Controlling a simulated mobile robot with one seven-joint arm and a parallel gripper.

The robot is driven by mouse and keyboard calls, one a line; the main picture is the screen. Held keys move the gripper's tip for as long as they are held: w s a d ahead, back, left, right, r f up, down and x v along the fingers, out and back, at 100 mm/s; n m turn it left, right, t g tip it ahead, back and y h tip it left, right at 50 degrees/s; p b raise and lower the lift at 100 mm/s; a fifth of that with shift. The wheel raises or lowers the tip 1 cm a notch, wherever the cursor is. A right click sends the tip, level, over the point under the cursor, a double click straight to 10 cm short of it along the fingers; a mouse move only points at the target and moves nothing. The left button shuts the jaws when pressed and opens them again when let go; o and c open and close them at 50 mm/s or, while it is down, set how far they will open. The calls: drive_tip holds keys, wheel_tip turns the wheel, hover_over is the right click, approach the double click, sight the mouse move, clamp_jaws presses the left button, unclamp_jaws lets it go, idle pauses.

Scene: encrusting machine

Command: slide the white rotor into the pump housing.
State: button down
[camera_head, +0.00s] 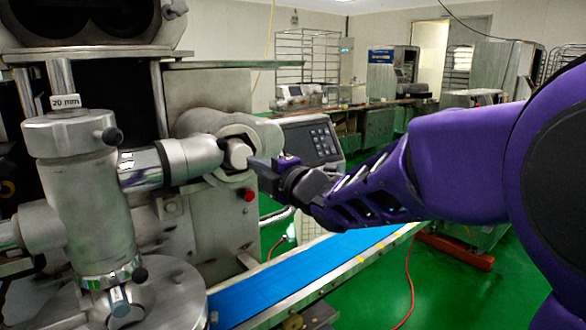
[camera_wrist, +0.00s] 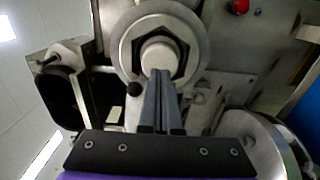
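The white rotor (camera_head: 238,153) sits at the mouth of the round steel pump housing (camera_head: 204,121). In the wrist view the rotor (camera_wrist: 158,57) shows as a pale round end inside the dark, angular opening of the housing (camera_wrist: 197,40). Part of its length sticks out in the head view; how deep it sits is hidden. My gripper (camera_head: 256,168) is at the rotor's outer end, from the right. In the wrist view its two fingers (camera_wrist: 161,73) lie close together, overlapping the rotor's lower edge, and are narrower than the rotor. I cannot tell whether they touch it.
A steel cylinder (camera_head: 70,165) with a side pipe stands left of the housing. A red button (camera_head: 249,195) is below it and a keypad panel (camera_head: 312,140) behind my gripper. A blue conveyor belt (camera_head: 300,270) runs below my arm.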

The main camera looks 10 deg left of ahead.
drive_tip(key=shift+x, duration=1.95)
drive_tip(key=shift+d+b, duration=0.1)
drive_tip(key=shift+b, duration=0.2)
drive_tip(key=b, duration=0.2)
approach(242, 158)
drive_tip(key=shift+v, duration=1)
drive_tip(key=shift+s+r, duration=0.1)
drive_tip(key=shift+r, duration=0.05)
